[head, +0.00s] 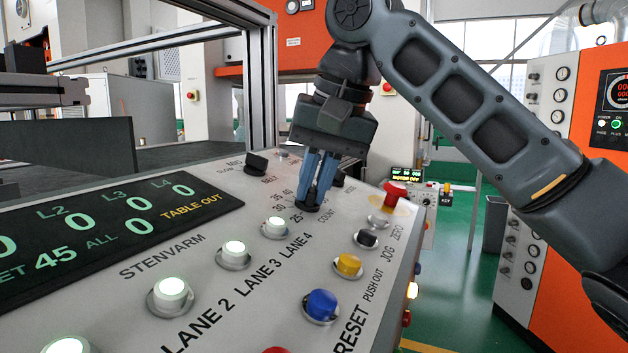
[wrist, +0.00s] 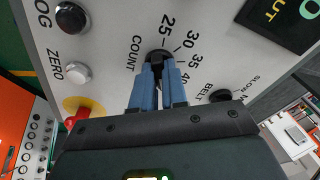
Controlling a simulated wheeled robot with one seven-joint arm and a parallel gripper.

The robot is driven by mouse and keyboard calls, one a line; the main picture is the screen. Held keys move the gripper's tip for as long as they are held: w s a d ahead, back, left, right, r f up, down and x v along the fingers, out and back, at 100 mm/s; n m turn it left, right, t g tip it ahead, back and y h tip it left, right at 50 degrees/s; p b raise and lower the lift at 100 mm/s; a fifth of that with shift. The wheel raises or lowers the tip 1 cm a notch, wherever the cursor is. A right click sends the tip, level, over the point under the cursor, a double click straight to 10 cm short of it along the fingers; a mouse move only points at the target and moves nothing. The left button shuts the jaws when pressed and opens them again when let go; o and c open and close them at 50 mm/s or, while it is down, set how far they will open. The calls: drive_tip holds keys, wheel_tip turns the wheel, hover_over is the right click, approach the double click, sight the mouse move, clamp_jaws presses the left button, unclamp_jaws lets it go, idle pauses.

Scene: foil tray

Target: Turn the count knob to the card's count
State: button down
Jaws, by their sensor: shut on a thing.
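The black count knob (head: 306,207) sits on the sloped grey panel, with the numbers 25 to 40 readable around it. In the wrist view the knob (wrist: 158,56) shows beyond my fingertips, beside the word COUNT. My gripper (head: 314,198) points down at the panel with its blue fingers shut on the knob; the fingers (wrist: 158,80) also show in the wrist view. They cover part of the knob, and I cannot tell where its pointer stands. The panel display (head: 105,225) reads 45 after a cut-off word ending in ET. I see no card.
A black belt knob (head: 257,163) is close by on the left. A red mushroom button (head: 394,195), a black jog button (head: 366,239), a yellow push-out button (head: 348,265) and a blue reset button (head: 321,305) line the right edge. Lit white lane buttons (head: 235,250) run across the panel.

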drive_tip(key=c, duration=1.2)
unclamp_jaws()
drive_tip(key=shift+o, duration=0.2)
drive_tip(key=v, duration=0.7)
drive_tip(key=shift+r+b, duration=0.4)
drive_tip(key=shift+s+d, duration=0.1)
drive_tip(key=shift+d, duration=0.05)
